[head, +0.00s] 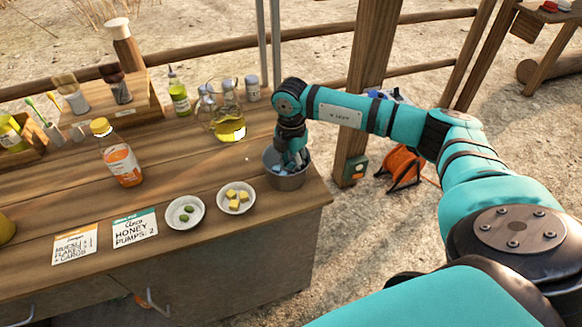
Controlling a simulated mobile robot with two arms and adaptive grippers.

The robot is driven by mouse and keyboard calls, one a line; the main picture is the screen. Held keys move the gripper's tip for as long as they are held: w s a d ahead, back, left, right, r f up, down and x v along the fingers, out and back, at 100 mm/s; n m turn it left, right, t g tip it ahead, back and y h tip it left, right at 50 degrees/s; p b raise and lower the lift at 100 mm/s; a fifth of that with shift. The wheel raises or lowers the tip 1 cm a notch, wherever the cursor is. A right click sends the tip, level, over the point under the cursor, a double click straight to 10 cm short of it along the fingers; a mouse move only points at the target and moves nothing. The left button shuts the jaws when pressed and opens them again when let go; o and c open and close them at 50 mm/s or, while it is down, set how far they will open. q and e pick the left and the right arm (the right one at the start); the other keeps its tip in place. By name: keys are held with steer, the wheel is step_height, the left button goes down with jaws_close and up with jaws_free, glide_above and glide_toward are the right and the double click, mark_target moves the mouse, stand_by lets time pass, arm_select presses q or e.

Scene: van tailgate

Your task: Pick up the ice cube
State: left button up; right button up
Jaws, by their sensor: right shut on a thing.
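My right gripper (292,158) reaches straight down into a small grey metal bucket (287,182) at the right end of the wooden counter. Its fingers are inside the rim and shut on an ice cube. Pale bluish bits show around the fingertips, but the held cube is mostly hidden by the fingers and the bucket wall, and I cannot make out its outline. My left gripper is not in view.
Left of the bucket are a bowl of yellow cubes (236,198) and a bowl of green pieces (184,213). Behind it stand a glass oil jug (229,127) and a shaker (252,89).

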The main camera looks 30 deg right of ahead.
step_height(320, 180, up, 9)
steer(key=shift+w+f+b, duration=0.1)
steer(key=shift+b, duration=0.65)
steer(key=shift+r, duration=0.7)
